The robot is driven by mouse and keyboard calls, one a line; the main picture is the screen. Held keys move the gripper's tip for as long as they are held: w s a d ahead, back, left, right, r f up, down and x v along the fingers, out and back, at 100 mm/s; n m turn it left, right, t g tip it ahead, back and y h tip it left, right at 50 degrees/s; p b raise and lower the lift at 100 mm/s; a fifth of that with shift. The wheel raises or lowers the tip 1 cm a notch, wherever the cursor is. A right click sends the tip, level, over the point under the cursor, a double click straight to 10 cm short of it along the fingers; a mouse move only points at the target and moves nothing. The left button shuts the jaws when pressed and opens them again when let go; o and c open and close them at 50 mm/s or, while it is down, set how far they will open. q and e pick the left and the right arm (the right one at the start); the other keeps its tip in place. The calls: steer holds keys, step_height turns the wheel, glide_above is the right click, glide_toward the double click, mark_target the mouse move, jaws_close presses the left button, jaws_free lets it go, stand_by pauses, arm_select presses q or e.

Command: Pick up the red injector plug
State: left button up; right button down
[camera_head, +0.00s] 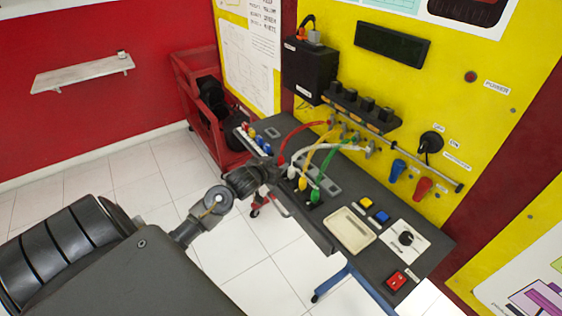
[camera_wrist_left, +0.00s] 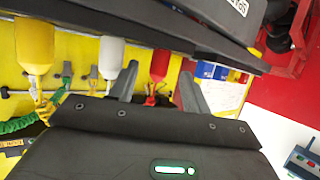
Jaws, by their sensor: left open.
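The red injector plug (camera_wrist_left: 159,64) shows in the left wrist view, between the two fingers of my left gripper (camera_wrist_left: 158,88), with its red cable below it. The fingers are apart and not closed on it. In the head view, my left gripper (camera_head: 270,168) is at the left part of the grey bench, by the lower end of the red cable (camera_head: 300,131); the plug there is small and partly hidden. The white plug (camera_wrist_left: 111,57) and yellow plug (camera_wrist_left: 35,45) hang beside the red one in the wrist view. My right gripper is not in view.
A white plug (camera_head: 292,172) and a green plug (camera_head: 315,195) stand on the bench close to the gripper. A beige tray (camera_head: 335,222) and a red switch (camera_head: 396,280) are farther right. A red cart (camera_head: 185,75) stands behind left. Floor is clear on the left.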

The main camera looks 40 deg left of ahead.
mark_target(281, 162)
arm_select(q)
steer(key=shift+x, duration=1.2)
steer(key=shift+w+f, duration=0.1)
steer(key=shift+w, duration=0.05)
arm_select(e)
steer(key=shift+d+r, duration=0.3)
arm_select(q)
steer(key=shift+c, duration=0.5)
jaws_close()
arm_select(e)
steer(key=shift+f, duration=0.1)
